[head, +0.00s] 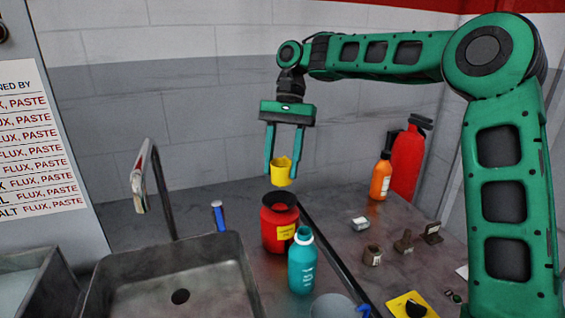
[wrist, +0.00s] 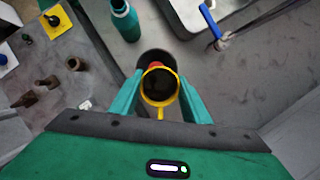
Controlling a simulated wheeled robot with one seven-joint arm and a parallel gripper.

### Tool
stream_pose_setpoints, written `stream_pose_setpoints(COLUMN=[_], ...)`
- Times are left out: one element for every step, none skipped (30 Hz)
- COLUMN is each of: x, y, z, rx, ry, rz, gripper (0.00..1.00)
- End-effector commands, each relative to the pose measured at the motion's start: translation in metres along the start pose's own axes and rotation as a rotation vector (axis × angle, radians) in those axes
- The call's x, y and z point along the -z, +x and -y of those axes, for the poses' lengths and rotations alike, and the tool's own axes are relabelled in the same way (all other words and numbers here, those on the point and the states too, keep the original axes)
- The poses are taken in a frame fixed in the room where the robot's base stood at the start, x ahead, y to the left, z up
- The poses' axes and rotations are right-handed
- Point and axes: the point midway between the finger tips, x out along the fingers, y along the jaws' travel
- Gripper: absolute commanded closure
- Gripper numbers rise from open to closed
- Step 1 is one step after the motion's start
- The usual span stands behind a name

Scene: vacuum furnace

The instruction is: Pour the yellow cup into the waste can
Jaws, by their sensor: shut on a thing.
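The yellow cup (head: 281,171) is held upright between the fingers of my gripper (head: 283,170), in the air above the waste can. In the wrist view the cup (wrist: 160,97) shows its round yellow rim and dark inside, between my gripper's two teal fingers (wrist: 160,100). Its handle points toward the gripper body. The red waste can (head: 274,235) stands on the bench with an open dark top and a yellow label. In the wrist view the can (wrist: 157,58) lies under and just beyond the cup, which hides part of its opening.
A teal bottle (head: 302,262) stands right in front of the can. A metal sink (head: 238,262) with a tall faucet (head: 160,190) is at left. An orange bottle (head: 380,178), a red extinguisher (head: 408,160) and several small blocks (head: 373,256) are at right.

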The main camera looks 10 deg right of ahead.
Motion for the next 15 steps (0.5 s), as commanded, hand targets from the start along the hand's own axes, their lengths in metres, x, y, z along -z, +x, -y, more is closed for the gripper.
stream_pose_setpoints(x=[-0.0001,0.0000,0.0002,0.0003,0.0005,0.0008,0.0010,0.0012,0.0015,0.0018,0.0020,0.0023,0.0026,0.0028,0.0031], y=[0.0009,0.0014,0.0021,0.0027,0.0032,0.0039,0.0045,0.0050,0.0058,0.0063,0.0068,0.0075,0.0080,0.0086,0.0092], z=[0.0002,0.0003,0.0003,0.0003,0.0004,0.0004,0.0004,0.0004,0.0003,0.0003,0.0003,0.0003,0.0002,0.0002,0.0001], rx=[0.000,-0.001,-0.001,-0.001,-0.001,-0.001,-0.001,-0.001,0.000,0.000,0.000,0.000,0.000,0.000,0.000], ry=[-0.001,-0.001,-0.001,-0.001,-0.001,-0.001,-0.001,0.000,0.000,0.000,0.000,0.000,0.000,0.000,0.000], rz=[0.000,0.000,0.000,0.000,0.000,0.000,0.000,0.000,0.000,0.000,0.000,0.000,0.000,0.000,0.000], gripper=[0.86,0.86,0.86,0.86,0.86,0.86,0.86,0.86,0.86,0.86,0.86,0.86,0.86,0.86,0.86])
